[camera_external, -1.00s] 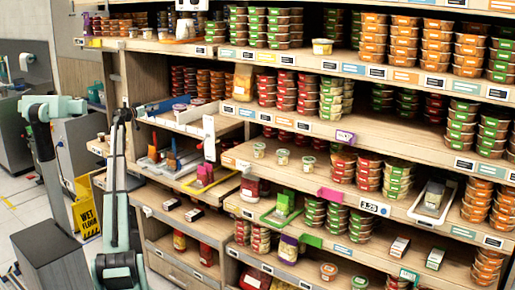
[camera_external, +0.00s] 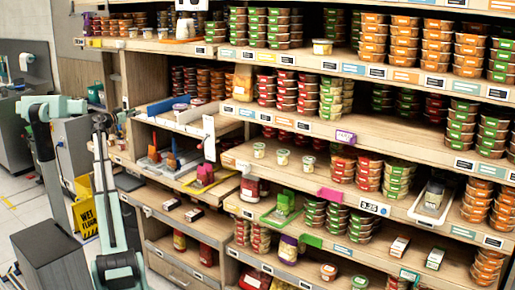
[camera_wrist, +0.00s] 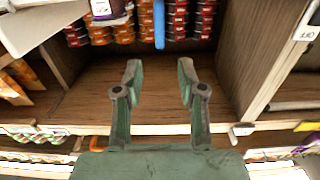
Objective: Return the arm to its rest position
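My arm stands at the left in the external view, in front of the left end of the shelves. My gripper (camera_wrist: 160,76) shows in the wrist view with its two dark green fingers spread apart. The space between the fingers is empty, and a wooden shelf compartment lies behind it. In the external view the arm's end is small near the left edge of the shelf, and its fingers cannot be made out.
Stocked shelves (camera_external: 300,140) fill the middle and right. A blue object (camera_external: 168,104) lies on the upper left shelf tray. A yellow wet-floor sign (camera_external: 86,212) stands close behind my arm. Open floor (camera_external: 22,200) shows at the far left.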

